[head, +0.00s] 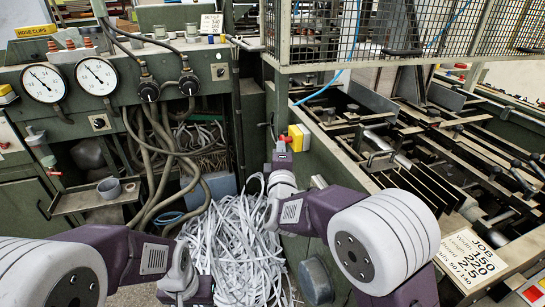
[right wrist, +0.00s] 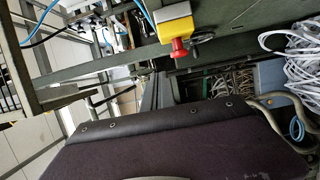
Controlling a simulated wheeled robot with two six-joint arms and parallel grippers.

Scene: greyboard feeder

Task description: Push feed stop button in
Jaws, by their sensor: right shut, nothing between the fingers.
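The feed stop button is a red knob (head: 285,139) on a yellow box (head: 299,138) mounted on the green machine's side wall. In the right wrist view the red knob (right wrist: 179,47) sticks out below its yellow box (right wrist: 177,28). My right gripper (head: 282,155) is shut and empty, just below the knob in the head view. I cannot tell whether it touches the knob. In the right wrist view a dark part of my own arm fills the bottom, and no fingertips show. My left arm (head: 180,275) comes in at the lower left; its fingertips are not visible.
A heap of white paper strips (head: 235,235) lies below, between the machines. A green panel with two gauges (head: 97,76) and hanging hoses stands left. Wire mesh guarding (head: 400,30) is above right. Slotted machinery (head: 440,150) fills the right side.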

